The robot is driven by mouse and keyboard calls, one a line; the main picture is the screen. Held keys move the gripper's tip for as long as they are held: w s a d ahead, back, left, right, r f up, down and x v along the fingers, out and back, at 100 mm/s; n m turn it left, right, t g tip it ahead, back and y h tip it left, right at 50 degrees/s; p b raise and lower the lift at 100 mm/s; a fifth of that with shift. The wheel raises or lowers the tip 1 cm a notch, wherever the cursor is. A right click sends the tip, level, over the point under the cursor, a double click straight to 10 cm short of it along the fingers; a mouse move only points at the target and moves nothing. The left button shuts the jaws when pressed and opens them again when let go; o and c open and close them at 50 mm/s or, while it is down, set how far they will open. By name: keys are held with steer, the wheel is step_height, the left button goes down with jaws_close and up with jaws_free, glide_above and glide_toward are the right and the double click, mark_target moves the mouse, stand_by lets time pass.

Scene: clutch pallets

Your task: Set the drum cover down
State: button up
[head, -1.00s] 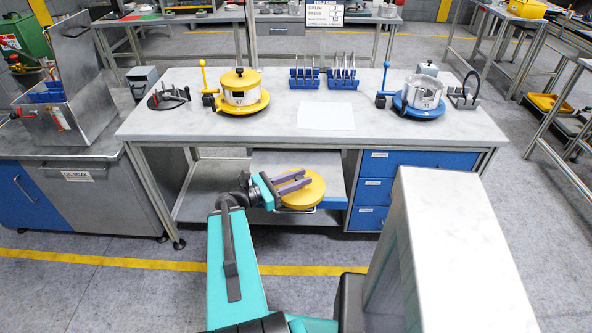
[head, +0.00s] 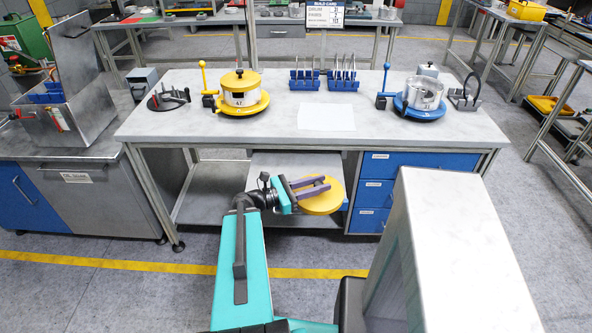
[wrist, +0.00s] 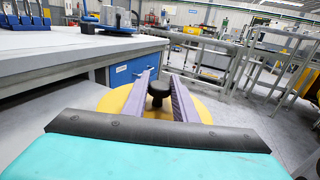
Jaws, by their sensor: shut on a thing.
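The drum cover (head: 322,203) is a yellow disc with a black knob (wrist: 158,92), which shows between the fingers in the wrist view. My gripper (head: 322,185) is shut on the cover by this knob. It holds the cover roughly level in front of the workbench, below the height of its top. The cover's yellow rim also shows in the wrist view (wrist: 113,101). My fingers and wrist hide part of the disc.
The workbench (head: 270,135) carries a yellow drum unit (head: 241,90), a blue-based unit (head: 423,98), two blue racks (head: 304,80) and a white sheet (head: 326,117). Below are a grey shelf surface (head: 285,162) and blue drawers (head: 377,190). A grey bin (head: 70,115) stands left.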

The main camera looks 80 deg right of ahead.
steer(key=shift+w+d+f+b, duration=0.35)
steer(key=shift+d+b, duration=0.3)
steer(key=shift+b, duration=2.15)
steer(key=b, duration=0.4)
steer(key=shift+w+d, duration=0.3)
steer(key=shift+w, duration=0.05)
steer(key=shift+w+d+f, duration=0.15)
steer(key=shift+w+d, duration=1.15)
steer(key=shift+d, duration=0.5)
steer(key=shift+w+d+f, duration=0.15)
steer(key=shift+w+d, duration=1.2)
steer(key=shift+d, duration=0.5)
steer(key=shift+w+d+f, duration=0.15)
steer(key=shift+w+d, duration=1.15)
steer(key=shift+d, duration=0.5)
steer(key=shift+f, duration=1.75)
steer(key=shift+f, duration=0.1)
steer(key=o, duration=1.1)
